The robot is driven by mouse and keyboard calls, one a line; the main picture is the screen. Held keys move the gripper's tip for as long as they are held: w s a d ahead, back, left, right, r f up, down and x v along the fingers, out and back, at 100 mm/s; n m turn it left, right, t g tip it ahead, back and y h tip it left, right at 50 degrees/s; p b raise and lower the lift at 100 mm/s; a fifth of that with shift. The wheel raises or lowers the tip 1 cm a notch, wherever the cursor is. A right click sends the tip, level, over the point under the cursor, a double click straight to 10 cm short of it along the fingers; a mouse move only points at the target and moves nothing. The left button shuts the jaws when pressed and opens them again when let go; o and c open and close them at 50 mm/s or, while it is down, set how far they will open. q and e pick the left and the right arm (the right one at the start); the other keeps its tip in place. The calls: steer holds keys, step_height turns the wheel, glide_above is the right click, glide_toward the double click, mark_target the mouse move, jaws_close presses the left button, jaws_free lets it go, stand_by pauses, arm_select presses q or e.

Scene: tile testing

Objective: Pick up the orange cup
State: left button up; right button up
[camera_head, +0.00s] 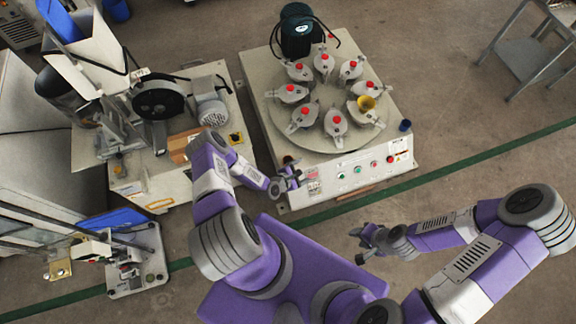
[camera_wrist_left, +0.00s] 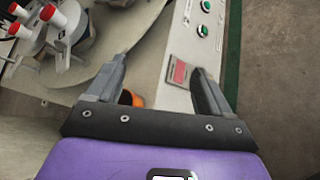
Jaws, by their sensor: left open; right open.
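The orange cup (camera_wrist_left: 137,99) shows in the left wrist view as a small orange piece, mostly hidden behind the left-hand finger. In the head view a small dark reddish round thing (camera_head: 288,160), which seems to be this cup, stands at the front left corner of the machine table, just beyond my left gripper (camera_head: 292,181). In the left wrist view my left gripper (camera_wrist_left: 160,68) is open with nothing held between its fingers. Whether a finger touches the cup I cannot tell. My right gripper (camera_head: 362,243) is open and empty over the floor, right of centre.
The machine table (camera_head: 262,70) carries a ring of grey clamps with red knobs, a yellow cup (camera_head: 366,103) and a blue cup (camera_head: 405,125). Its front panel (camera_head: 330,190) has buttons. A motor machine (camera_head: 160,95) stands left.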

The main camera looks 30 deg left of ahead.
mark_target(288, 161)
arm_select(q)
steer(key=s+a+f+n+t+y+b, duration=0.2)
steer(key=a+f+n+t+y, duration=0.15)
steer(key=a+f+n, duration=0.55)
steer(key=shift+n+y, duration=0.45)
steer(key=shift+n, duration=0.45)
steer(key=w+b, duration=0.2)
steer(key=w, duration=0.4)
steer(key=shift+w, duration=0.35)
steer(key=shift+c, duration=0.3)
steer(key=c, duration=1)
steer(key=shift+r, duration=0.1)
